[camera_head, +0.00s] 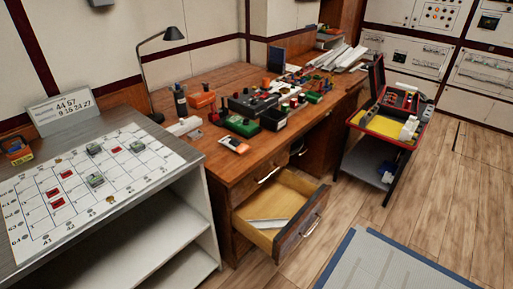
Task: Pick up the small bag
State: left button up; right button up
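Neither of my grippers shows in the head view.
A wooden desk (222,162) holds several small devices and a lamp (150,75); its drawer (277,211) stands open. A grey counter (118,118) bears a white grid board (120,165). A cart (352,160) carries an open red-rimmed case. Wooden floor (470,215) is clear at right.

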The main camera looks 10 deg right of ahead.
aim_at(237, 145)
jog(key=z, duration=1.8)
jog(key=i, duration=2.85)
jog(key=u, duration=2.05)
